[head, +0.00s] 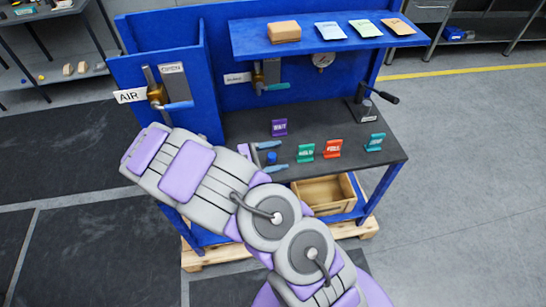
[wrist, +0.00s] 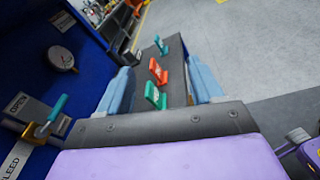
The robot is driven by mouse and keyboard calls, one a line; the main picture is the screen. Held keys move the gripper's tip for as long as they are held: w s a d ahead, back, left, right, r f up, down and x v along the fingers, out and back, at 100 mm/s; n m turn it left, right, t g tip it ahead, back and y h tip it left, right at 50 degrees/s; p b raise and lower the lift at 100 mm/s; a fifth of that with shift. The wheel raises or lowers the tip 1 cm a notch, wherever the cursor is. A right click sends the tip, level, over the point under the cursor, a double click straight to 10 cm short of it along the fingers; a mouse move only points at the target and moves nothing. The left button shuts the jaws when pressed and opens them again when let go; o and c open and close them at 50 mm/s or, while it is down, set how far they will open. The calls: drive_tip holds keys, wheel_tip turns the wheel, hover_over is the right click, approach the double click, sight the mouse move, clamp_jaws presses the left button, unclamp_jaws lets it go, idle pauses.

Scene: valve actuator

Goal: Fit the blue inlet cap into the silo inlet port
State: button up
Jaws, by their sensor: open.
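My gripper (head: 281,156) is open low over the left part of the dark bench top, its two light-blue fingers pointing right. A small blue cylinder (head: 271,158), which looks like the blue inlet cap, shows between the fingers in the head view. I cannot tell whether either finger touches it. In the wrist view my gripper (wrist: 160,72) has its fingers spread wide, and the cap is not visible, perhaps hidden by the gripper body. I cannot make out the silo inlet port in either view.
A purple tag (head: 279,127), green tag (head: 306,151), red tag (head: 333,148) and teal tag (head: 375,142) stand on the bench top (head: 240,124). A black-handled lever device (head: 362,105) is at the back right. A blue shelf (head: 300,40) overhangs the back.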

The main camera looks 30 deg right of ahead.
drive_tip(key=w+a+f+n+t+h, duration=0.1)
drive_tip(key=w+a+f+n+t, duration=0.45)
drive_tip(key=f, duration=0.25)
drive_tip(key=n+t, duration=0.3)
drive_tip(key=n, duration=0.1)
approach(269, 160)
drive_tip(key=b+x, duration=0.1)
drive_tip(key=x, duration=0.7)
drive_tip(key=shift+d+r+b, duration=0.1)
drive_tip(key=shift+d+b, duration=0.3)
drive_tip(key=shift+w+d+b, duration=0.3)
drive_tip(key=shift+w+d, duration=0.05)
drive_tip(key=shift+d, duration=0.05)
drive_tip(key=shift+b+x, duration=0.3)
drive_tip(key=shift+x, duration=1.85)
drive_tip(key=shift+a, duration=0.55)
drive_tip(key=c, duration=0.7)
drive_tip(key=shift+d, duration=0.3)
drive_tip(key=c, duration=0.4)
drive_tip(key=shift+o, duration=0.2)
drive_tip(key=shift+r, duration=0.1)
